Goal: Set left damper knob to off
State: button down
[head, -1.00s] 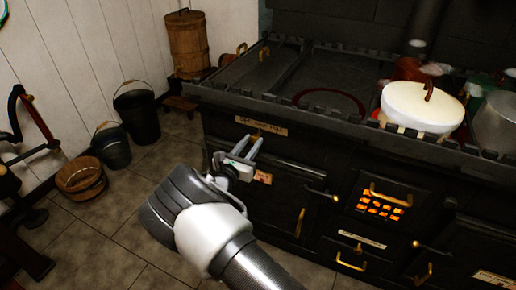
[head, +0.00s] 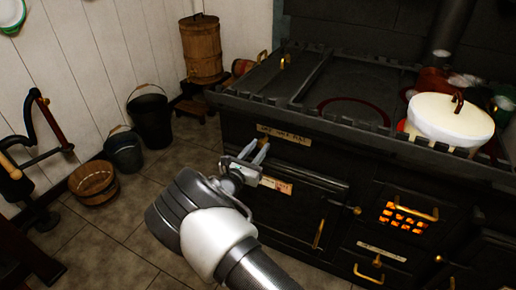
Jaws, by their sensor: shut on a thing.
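The black stove (head: 300,230) fills the right side of the head view. A cream label strip (head: 284,134) is on its upper front edge, and a second label (head: 276,185) is on the front just right of my gripper. My gripper (head: 257,151) is at the upper left of the stove front, just below the strip. Its fingers are close together, shut on the left damper knob. The fingers hide the knob, so I cannot read its setting.
A lidded cream pot (head: 450,118) stands on the stove top. A glowing grate (head: 404,218) is at the right of the front. A brass door handle (head: 319,234) is below my gripper. Buckets (head: 150,118) stand on the tiled floor at the left, with open floor between.

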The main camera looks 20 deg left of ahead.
jog(key=c, duration=1.4)
grip_release()
jog(key=shift+a, duration=0.4)
jog(key=shift+d, duration=0.1)
jog(key=s+p, duration=0.1)
jog(key=s, duration=0.4)
jog(key=s+a+p, duration=0.1)
jog(key=s, duration=0.5)
jog(key=s+p, duration=0.1)
jog(key=s, duration=0.5)
jog(key=shift+s+a, duration=0.15)
jog(key=shift+s, duration=0.05)
